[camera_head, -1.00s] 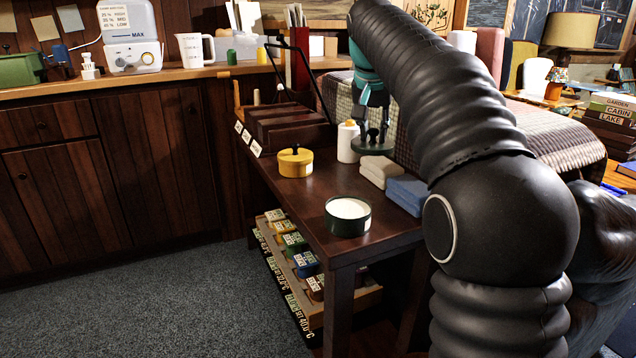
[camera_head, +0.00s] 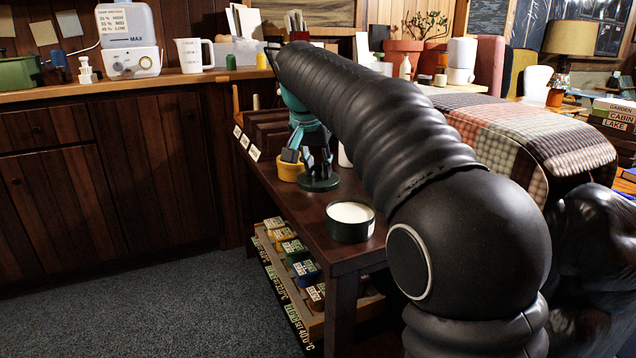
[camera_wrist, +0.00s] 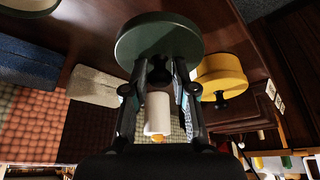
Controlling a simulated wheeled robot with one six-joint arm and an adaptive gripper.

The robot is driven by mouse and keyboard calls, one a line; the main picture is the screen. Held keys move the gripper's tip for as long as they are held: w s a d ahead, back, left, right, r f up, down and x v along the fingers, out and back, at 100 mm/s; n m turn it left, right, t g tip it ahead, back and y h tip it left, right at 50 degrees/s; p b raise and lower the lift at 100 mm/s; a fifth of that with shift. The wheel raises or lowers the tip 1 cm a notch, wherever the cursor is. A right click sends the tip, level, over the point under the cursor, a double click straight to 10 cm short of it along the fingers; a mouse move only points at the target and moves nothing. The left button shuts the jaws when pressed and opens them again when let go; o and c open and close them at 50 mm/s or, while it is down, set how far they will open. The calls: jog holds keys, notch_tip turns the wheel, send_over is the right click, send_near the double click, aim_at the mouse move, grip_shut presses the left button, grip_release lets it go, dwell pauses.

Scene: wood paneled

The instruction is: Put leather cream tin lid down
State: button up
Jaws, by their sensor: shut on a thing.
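The dark green round lid (camera_head: 319,184) is held level by my gripper (camera_head: 317,166), which is shut on its top. The lid also shows in the wrist view (camera_wrist: 160,40), with the two fingers (camera_wrist: 165,68) meeting at its middle. It is low over the dark wooden table, between the yellow pot and the open tin; I cannot tell whether it touches the tabletop. The open green leather cream tin (camera_head: 350,232), full of white cream, stands upright near the table's front end, apart from the lid.
The yellow lidded pot (camera_wrist: 230,70) stands close beside the lid. A shelf of small coloured tins (camera_head: 295,255) lies below.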

aim_at(316, 172)
jog(key=shift+f+b, duration=0.4)
jog(key=shift+f, duration=1.3)
jog(key=shift+f, duration=0.1)
jog(key=o, duration=0.9)
jog(key=p+v, duration=0.2)
jog(key=v, duration=1)
jog(key=shift+p, duration=0.4)
jog(key=shift+d, duration=0.1)
